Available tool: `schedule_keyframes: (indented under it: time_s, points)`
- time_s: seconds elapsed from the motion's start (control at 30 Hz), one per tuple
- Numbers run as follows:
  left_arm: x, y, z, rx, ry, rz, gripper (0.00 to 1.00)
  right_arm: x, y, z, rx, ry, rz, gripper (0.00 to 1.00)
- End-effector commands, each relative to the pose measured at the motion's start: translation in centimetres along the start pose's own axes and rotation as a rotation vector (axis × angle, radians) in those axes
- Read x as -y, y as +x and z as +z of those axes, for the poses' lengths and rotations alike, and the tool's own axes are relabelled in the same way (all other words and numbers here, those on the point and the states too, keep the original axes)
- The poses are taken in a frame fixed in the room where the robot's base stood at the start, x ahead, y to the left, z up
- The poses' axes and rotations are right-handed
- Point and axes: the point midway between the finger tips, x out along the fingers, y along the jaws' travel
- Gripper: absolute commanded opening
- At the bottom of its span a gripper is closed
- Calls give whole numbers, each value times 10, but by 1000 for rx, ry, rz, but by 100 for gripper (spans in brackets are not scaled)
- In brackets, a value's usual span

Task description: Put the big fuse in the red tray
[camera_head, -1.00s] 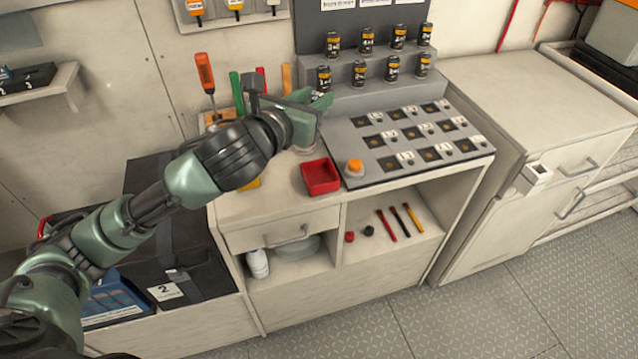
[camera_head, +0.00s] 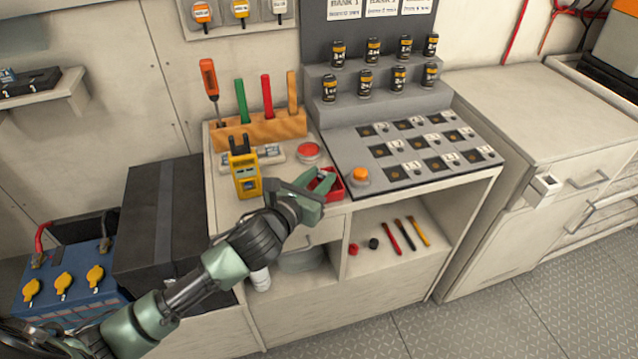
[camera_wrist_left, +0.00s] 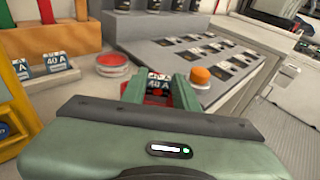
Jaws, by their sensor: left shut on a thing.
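My left gripper (camera_head: 318,184) is shut on a small dark fuse with a white "40 A" label, which shows between the fingers in the left wrist view (camera_wrist_left: 158,82). In the head view the fingers hide most of the fuse. The red tray (camera_head: 338,189) sits on the counter's front part, partly covered by my gripper. In the left wrist view, bits of red tray (camera_wrist_left: 154,100) show just below the fuse, so the fuse is over or in the tray; its height is unclear. My right gripper is not in view.
An orange button (camera_head: 361,175) on the grey panel stands close right of the tray, and a round red-topped piece (camera_head: 309,151) lies behind it. A yellow meter (camera_head: 246,178) stands to the left, before other labelled fuses (camera_wrist_left: 58,64) and a wooden tool rack (camera_head: 262,130).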

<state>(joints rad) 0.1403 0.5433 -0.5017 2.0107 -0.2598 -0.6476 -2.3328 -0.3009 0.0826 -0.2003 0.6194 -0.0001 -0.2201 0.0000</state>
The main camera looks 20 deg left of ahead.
Motion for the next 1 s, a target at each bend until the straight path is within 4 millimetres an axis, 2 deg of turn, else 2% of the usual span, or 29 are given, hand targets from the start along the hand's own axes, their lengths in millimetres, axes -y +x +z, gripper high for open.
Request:
schedule_keyframes:
  time_s: [0.1,0.47,0.5,0.83,1.0]
  points:
    - [0,2,-12,0,-1,0,0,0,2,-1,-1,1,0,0]
    - [0,3,-14,1,1,0,0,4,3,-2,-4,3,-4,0]
    - [0,3,-14,1,1,0,38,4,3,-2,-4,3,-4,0]
    - [0,2,-11,1,0,0,39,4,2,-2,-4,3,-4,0]
    - [0,-19,-13,-2,2,-1,39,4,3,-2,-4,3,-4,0]
